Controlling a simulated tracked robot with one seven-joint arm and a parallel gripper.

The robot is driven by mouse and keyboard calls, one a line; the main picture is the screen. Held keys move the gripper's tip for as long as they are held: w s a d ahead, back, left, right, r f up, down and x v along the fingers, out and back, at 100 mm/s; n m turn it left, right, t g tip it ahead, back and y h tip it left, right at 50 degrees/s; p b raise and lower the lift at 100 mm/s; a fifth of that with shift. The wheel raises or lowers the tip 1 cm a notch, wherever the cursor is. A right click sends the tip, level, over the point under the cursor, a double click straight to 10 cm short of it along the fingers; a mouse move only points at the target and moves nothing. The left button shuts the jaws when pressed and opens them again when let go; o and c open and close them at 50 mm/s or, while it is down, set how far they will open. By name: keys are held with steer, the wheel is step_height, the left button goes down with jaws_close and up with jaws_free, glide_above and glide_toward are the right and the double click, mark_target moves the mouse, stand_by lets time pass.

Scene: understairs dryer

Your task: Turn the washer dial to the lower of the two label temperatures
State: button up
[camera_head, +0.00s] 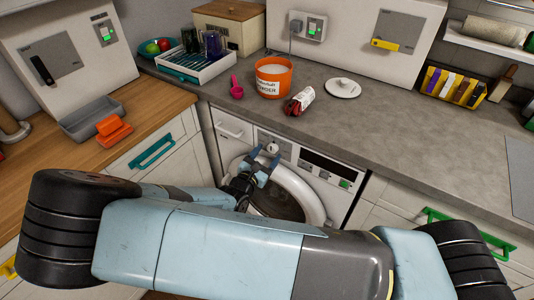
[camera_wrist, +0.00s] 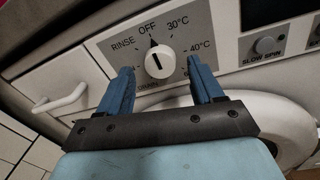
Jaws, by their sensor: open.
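The white washer dial (camera_wrist: 158,60) sits on a grey panel in the wrist view. Printed labels RINSE, OFF, 30°C and 40°C ring it, with lower ones partly hidden by my gripper. Its dark mark points up, close to OFF. The dial also shows on the washer front in the head view (camera_head: 272,149). My gripper (camera_wrist: 159,78) is open, with one blue finger left and one right of the dial. Whether either finger touches it, I cannot tell. In the head view my gripper (camera_head: 262,163) is just below the dial.
The washer door (camera_head: 300,190) is below the panel. A SLOW SPIN button (camera_wrist: 266,45) is to the right, and a drawer handle (camera_wrist: 62,99) to the left. On the counter above stand an orange powder tub (camera_head: 273,78) and a red-and-white item (camera_head: 299,101); its print is too small to read.

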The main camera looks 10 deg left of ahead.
steer(key=shift+w+d, duration=0.25)
steer(key=shift+w, duration=0.4)
steer(key=shift+a, duration=0.1)
steer(key=c, duration=1.1)
